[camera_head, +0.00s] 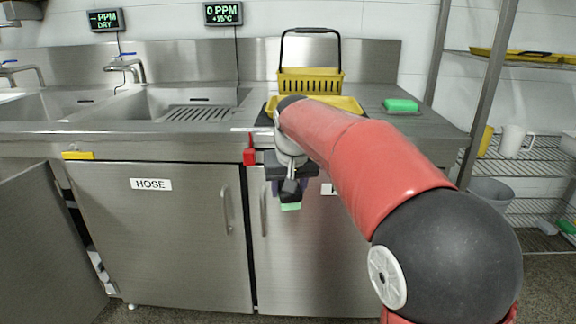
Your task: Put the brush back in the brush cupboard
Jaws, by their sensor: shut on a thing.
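My gripper (290,190) hangs in front of the right-hand cupboard door (310,255), below the counter edge. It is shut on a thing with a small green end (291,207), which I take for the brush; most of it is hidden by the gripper. This door is closed, with an upright handle, and my arm hides most of its white label (327,189). The door to its left (160,240) is closed and reads HOSE. I cannot read which one is the brush cupboard. At far left a door panel (45,245) stands swung open.
A yellow basket (311,82) with a black handle stands on the steel counter, with a yellow tray (350,103) by it. A green block (401,105) lies to the right. A red piece (249,156) sits at the counter edge. Wire shelving (530,160) stands at right.

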